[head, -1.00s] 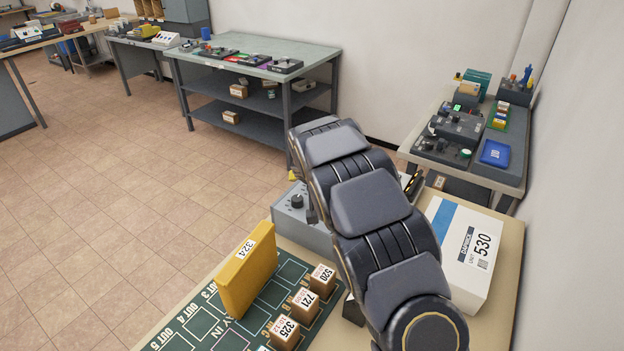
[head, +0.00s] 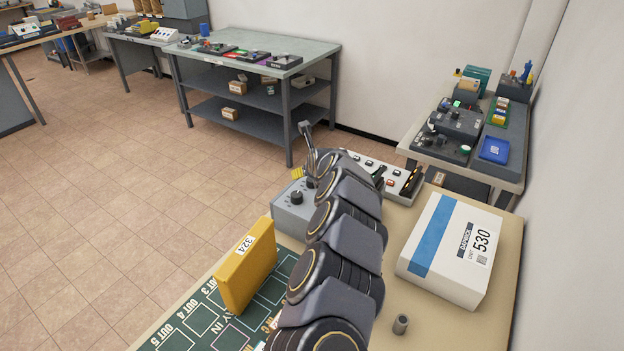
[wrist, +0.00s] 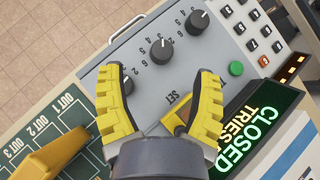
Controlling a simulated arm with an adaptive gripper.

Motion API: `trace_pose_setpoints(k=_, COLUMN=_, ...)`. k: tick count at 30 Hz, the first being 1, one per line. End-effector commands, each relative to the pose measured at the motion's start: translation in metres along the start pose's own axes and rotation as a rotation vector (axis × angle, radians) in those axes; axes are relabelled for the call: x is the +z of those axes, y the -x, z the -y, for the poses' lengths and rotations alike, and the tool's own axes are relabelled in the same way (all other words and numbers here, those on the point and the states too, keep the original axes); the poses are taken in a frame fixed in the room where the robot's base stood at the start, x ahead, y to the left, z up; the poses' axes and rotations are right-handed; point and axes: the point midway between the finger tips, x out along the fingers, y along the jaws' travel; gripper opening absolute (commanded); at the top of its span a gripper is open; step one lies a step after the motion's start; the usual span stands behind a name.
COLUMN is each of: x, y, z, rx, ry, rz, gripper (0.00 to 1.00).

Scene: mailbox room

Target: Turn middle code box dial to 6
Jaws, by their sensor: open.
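The grey code box (head: 291,216) stands on the near table, partly behind my arm. In the wrist view its panel (wrist: 178,75) has three black dials in a slanting row. The middle dial (wrist: 162,51) lies above the gap between my fingers, and nothing touches it. The upper right dial (wrist: 197,22) is clear. The lower left dial (wrist: 128,86) is partly hidden by my left finger. My gripper (wrist: 160,78) is open and empty over the panel, its yellow fingers wide apart.
A dark display (wrist: 262,130) reading CLOSED and TRIES and a green button (wrist: 236,68) lie right of the dials. A yellow parcel (head: 247,268) stands upright on the green mat. A white box (head: 449,250) marked 530 sits at the right.

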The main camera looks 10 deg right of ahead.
Motion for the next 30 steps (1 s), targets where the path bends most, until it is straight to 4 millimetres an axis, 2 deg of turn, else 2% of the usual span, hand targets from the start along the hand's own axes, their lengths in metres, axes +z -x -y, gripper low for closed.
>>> trace_pose_setpoints(k=4, x=-0.011, y=-0.003, z=0.005, rx=-0.007, ry=-0.102, rz=-0.013, gripper=0.64)
trace_pose_setpoints(k=14, x=-0.013, y=-0.018, z=0.008, rx=-0.016, ry=-0.107, rz=-0.019, gripper=0.64)
trace_pose_setpoints(k=30, x=-0.012, y=-0.063, z=0.008, rx=-0.013, ry=-0.101, rz=-0.013, gripper=0.64)
